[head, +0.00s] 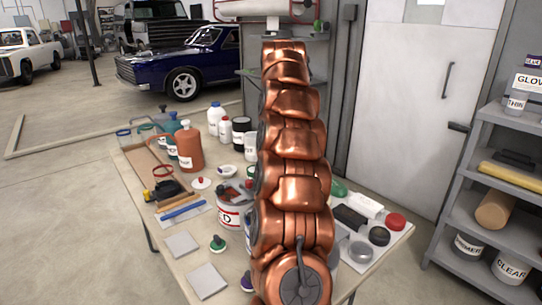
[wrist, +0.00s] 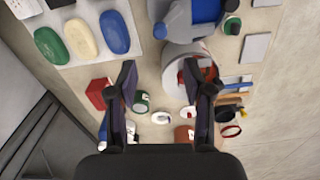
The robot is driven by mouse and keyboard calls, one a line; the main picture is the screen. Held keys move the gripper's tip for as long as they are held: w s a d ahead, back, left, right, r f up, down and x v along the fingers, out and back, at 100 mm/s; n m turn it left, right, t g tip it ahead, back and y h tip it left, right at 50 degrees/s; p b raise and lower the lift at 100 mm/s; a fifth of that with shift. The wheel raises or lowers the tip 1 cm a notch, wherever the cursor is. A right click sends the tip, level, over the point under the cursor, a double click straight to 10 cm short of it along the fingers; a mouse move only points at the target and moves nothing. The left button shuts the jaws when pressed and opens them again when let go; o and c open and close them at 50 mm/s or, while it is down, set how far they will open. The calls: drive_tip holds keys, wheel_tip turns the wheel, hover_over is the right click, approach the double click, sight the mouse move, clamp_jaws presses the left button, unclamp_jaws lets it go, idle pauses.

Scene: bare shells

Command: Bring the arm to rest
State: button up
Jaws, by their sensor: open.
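My copper-coloured arm rises straight up through the middle of the head view and hides part of the table behind it. My gripper (wrist: 168,85) shows in the wrist view with its two dark fingers spread apart. It is open and nothing is between the fingers. It is above the work table (head: 150,175), over a round can (wrist: 172,72) and other items, and apart from them as far as I can tell. The gripper is hard to make out in the head view.
The table is crowded with an orange-brown bottle (head: 189,147), white bottles (head: 215,118), a blue-handled tool (head: 182,210) and grey square pads (head: 207,280). A shelf (head: 480,190) with cans stands at right, by a white door (head: 415,100). Open floor lies left.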

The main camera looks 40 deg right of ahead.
drive_tip(key=s+a+r+n+p, duration=0.1)
drive_tip(key=s+a+p, duration=0.15)
drive_tip(key=a, duration=1.05)
drive_tip(key=s+a+r+n+p, duration=0.15)
drive_tip(key=s+a, duration=0.25)
drive_tip(key=a, duration=1)
drive_tip(key=s+a+f+p, duration=0.1)
drive_tip(key=s+a+f, duration=0.2)
drive_tip(key=s, duration=0.4)
drive_tip(key=s+a+f+g+p, duration=0.1)
drive_tip(key=s+a+f, duration=0.2)
drive_tip(key=s, duration=0.4)
drive_tip(key=s+a+f+p, duration=0.1)
drive_tip(key=s+a+f, duration=0.1)
drive_tip(key=s+a, duration=0.3)
drive_tip(key=s, duration=0.3)
drive_tip(key=shift+f+g, duration=0.4)
drive_tip(key=shift+s, duration=0.1)
